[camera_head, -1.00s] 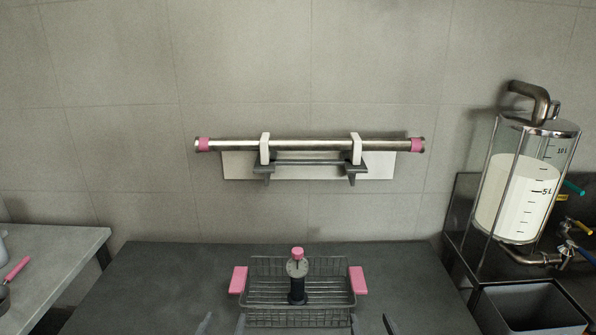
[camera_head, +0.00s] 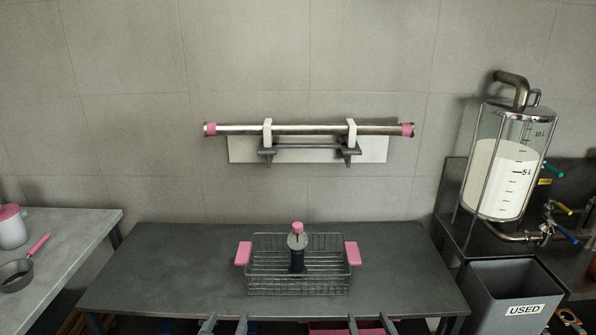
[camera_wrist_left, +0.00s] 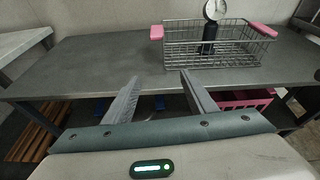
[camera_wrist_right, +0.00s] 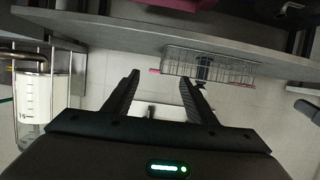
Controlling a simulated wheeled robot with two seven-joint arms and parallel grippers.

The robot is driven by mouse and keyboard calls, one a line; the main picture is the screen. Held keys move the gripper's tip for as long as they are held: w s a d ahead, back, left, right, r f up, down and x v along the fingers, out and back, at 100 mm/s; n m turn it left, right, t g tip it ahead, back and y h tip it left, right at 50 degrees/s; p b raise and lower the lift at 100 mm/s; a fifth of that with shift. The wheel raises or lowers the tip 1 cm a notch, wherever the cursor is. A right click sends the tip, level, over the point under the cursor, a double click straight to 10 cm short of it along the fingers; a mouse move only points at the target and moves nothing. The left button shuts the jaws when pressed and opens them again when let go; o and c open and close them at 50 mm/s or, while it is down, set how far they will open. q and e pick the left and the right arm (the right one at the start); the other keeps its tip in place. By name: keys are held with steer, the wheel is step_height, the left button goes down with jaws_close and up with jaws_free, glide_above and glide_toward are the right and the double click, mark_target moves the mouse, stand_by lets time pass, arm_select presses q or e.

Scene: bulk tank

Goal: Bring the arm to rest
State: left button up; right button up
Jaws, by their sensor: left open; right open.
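My left gripper (camera_head: 224,326) is open and empty at the bottom of the head view, in front of the dark table's front edge. In the left wrist view its two fingers (camera_wrist_left: 155,95) stand apart with nothing between them. My right gripper (camera_head: 370,325) is also open and empty, to the right of the left one. In the right wrist view its fingers (camera_wrist_right: 157,92) stand apart, and the picture is upside down. A wire basket (camera_head: 300,282) with pink handles sits on the table beyond both grippers. A black device with a dial and pink top (camera_head: 297,240) stands in it.
The dark table (camera_head: 170,275) is clear on both sides of the basket. A metal tube (camera_head: 310,129) rests on a wall rack. A milk tank (camera_head: 500,175) and a bin marked USED (camera_head: 510,310) stand right. A side table (camera_head: 75,250) with a pan (camera_head: 15,275) is left.

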arm_select(q)
steer(key=s+d+f+n+g+h, duration=0.1)
steer(key=s+f+n+g, duration=0.15)
steer(key=f+n, duration=0.8)
steer(key=s+f+n+g+h, duration=0.1)
steer(key=s+f+n+g, duration=0.2)
steer(key=f, duration=1.4)
arm_select(e)
steer(key=s+a+f+n+g+y, duration=0.15)
steer(key=s+f, duration=0.25)
steer(key=f, duration=1)
steer(key=s+f+n+g, duration=0.15)
steer(key=s+f, duration=0.25)
steer(key=f, duration=1.1)
arm_select(q)
steer(key=s+f+n, duration=1.9)
steer(key=s+f, duration=0.2)
steer(key=s, duration=0.3)
steer(key=shift+a+f+g, duration=0.3)
steer(key=shift+a+g, duration=0.1)
steer(key=shift+g, duration=0.05)
arm_select(e)
steer(key=s+d+f+g, duration=0.1)
steer(key=s+f+g, duration=0.2)
steer(key=s+f, duration=1.7)
steer(key=shift+s+d+m, duration=0.15)
steer(key=shift+s+m, duration=0.15)
steer(key=shift+s, duration=0.45)
arm_select(q)
steer(key=shift+s, duration=0.1)
